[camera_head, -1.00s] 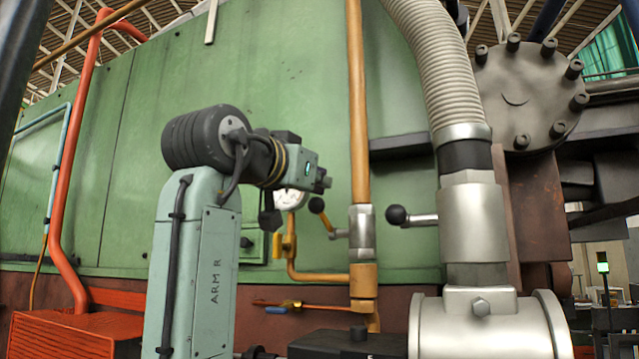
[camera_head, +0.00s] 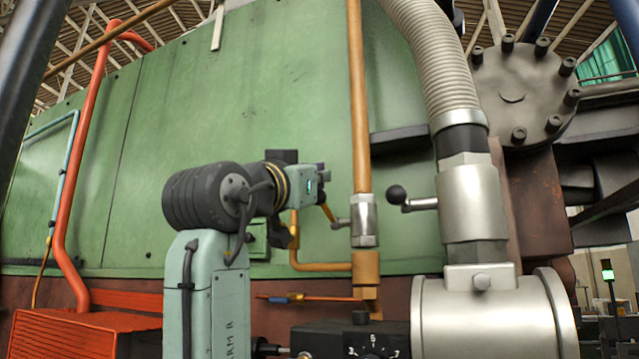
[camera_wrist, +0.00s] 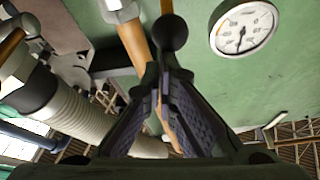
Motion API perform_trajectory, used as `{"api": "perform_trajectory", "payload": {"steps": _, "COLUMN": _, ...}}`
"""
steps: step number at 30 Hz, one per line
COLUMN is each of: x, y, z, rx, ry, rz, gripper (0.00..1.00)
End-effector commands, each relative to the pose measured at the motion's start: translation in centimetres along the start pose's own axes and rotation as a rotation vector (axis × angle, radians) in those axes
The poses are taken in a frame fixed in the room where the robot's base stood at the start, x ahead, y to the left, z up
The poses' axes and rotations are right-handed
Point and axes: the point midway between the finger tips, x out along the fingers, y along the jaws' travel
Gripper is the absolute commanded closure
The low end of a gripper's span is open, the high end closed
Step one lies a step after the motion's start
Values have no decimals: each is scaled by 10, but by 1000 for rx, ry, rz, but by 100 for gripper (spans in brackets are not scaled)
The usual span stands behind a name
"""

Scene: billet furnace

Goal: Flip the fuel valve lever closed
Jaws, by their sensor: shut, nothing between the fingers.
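A small silver valve (camera_head: 364,220) sits on the copper pipe in the head view. Its yellow lever (camera_head: 328,212) slants up to the left, and its ball end is hidden behind my wrist there. In the wrist view a black ball knob (camera_wrist: 171,33) is just beyond the fingertips, with a bit of orange stem above it. My gripper (camera_wrist: 163,80) is shut and empty, its tips close to the knob; I cannot tell whether they touch. In the head view my fingers are mostly hidden by my wrist.
A larger silver valve (camera_head: 468,205) with another black-knobbed lever (camera_head: 397,195) stands to the right under a ribbed hose (camera_head: 432,60). A round gauge (camera_wrist: 243,27) is on the green wall, right of the knob in the wrist view. An orange pipe (camera_head: 82,150) runs at left.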

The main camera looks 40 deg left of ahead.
Motion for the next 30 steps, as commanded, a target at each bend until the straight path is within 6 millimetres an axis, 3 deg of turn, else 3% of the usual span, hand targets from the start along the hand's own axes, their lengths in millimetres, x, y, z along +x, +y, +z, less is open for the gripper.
{"api": "perform_trajectory", "payload": {"steps": 1, "x": -3, "y": 2, "z": 8, "rx": -1, "ry": 19, "rz": -2, "gripper": 100}}
{"api": "perform_trajectory", "payload": {"steps": 12, "x": -20, "y": 5, "z": 26, "rx": 3, "ry": 93, "rz": -17, "gripper": 100}}
{"api": "perform_trajectory", "payload": {"steps": 30, "x": -24, "y": 6, "z": 30, "rx": 10, "ry": 177, "rz": -33, "gripper": 100}}
